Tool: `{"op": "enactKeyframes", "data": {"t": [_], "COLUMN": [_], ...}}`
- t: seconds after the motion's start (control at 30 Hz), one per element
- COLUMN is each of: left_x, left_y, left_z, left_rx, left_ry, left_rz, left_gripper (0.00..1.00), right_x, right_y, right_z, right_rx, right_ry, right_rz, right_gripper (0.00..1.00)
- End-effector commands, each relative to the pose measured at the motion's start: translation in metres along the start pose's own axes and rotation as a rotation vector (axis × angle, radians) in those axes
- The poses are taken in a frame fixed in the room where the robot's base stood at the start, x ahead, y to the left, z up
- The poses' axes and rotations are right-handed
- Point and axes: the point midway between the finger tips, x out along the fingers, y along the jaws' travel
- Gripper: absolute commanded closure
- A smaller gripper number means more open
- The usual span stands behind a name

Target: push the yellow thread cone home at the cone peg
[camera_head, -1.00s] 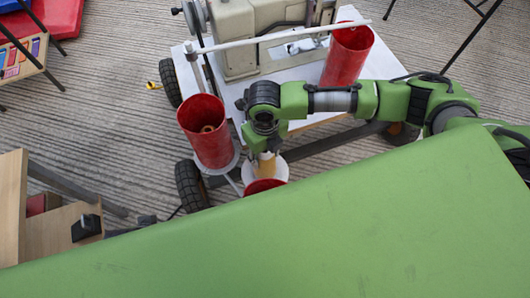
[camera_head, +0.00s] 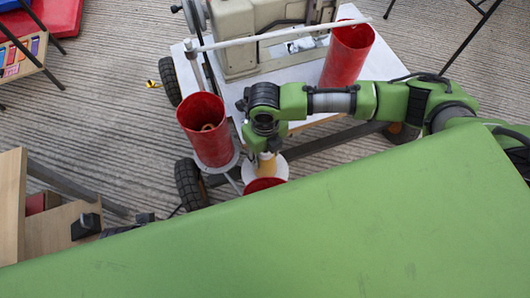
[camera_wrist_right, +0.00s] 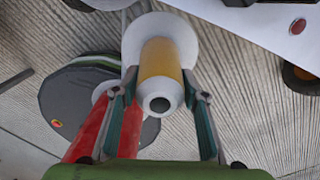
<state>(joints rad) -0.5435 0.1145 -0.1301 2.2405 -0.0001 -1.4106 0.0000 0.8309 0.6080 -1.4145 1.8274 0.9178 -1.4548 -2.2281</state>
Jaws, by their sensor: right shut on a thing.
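The yellow thread cone (camera_head: 266,161) stands over a round white disc (camera_head: 281,169) at the front of the sewing machine cart. In the right wrist view the yellow cone (camera_wrist_right: 162,62) points its pale, narrow end with a dark hole at the camera, with the white disc (camera_wrist_right: 137,38) behind it. My right gripper (camera_head: 267,152) is on the cone from above; in the wrist view its fingers (camera_wrist_right: 160,88) close on both sides of the narrow end. The cone peg is not clearly seen, and I cannot tell how far down the cone sits.
A red tube (camera_head: 208,135) stands just left of the cone, another (camera_head: 348,54) at the cart's back right, and a red opening (camera_head: 263,185) shows in front. The cream sewing machine (camera_head: 240,40) sits on the white cart top (camera_head: 300,105). A wooden box (camera_head: 50,235) is at lower left.

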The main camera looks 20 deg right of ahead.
Motion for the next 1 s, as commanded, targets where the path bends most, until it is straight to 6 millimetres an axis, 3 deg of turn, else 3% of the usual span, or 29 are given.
{"op": "enactKeyframes", "data": {"t": [0.17,0.2,0.27,0.67,0.77,1.0], "left_x": [-0.006,-0.008,-0.008,-0.005,-0.006,-0.006], "left_y": [0.0,0.0,0.0,-0.001,-0.001,0.0], "left_z": [-0.004,-0.005,-0.006,-0.001,-0.002,-0.002], "left_rx": [0.0,0.0,0.0,0.003,0.002,0.001], "left_ry": [0.011,0.015,0.016,0.006,0.007,0.008], "left_rz": [0.0,0.0,-0.001,-0.002,-0.001,-0.001], "left_gripper": [0.6,0.6,0.6,0.6,0.6,0.6], "right_x": [0.004,0.004,0.004,0.0,-0.012,-0.063], "right_y": [0.0,0.0,0.0,0.0,0.001,0.0], "right_z": [0.0,0.0,0.0,0.0,0.001,0.002], "right_rx": [-0.001,-0.001,-0.001,0.0,-0.002,-0.002], "right_ry": [-0.001,-0.001,-0.001,0.0,-0.003,-0.005], "right_rz": [0.0,0.001,0.001,0.001,0.002,0.001], "right_gripper": [1.0,0.52,0.4,0.4,0.4,0.4]}}
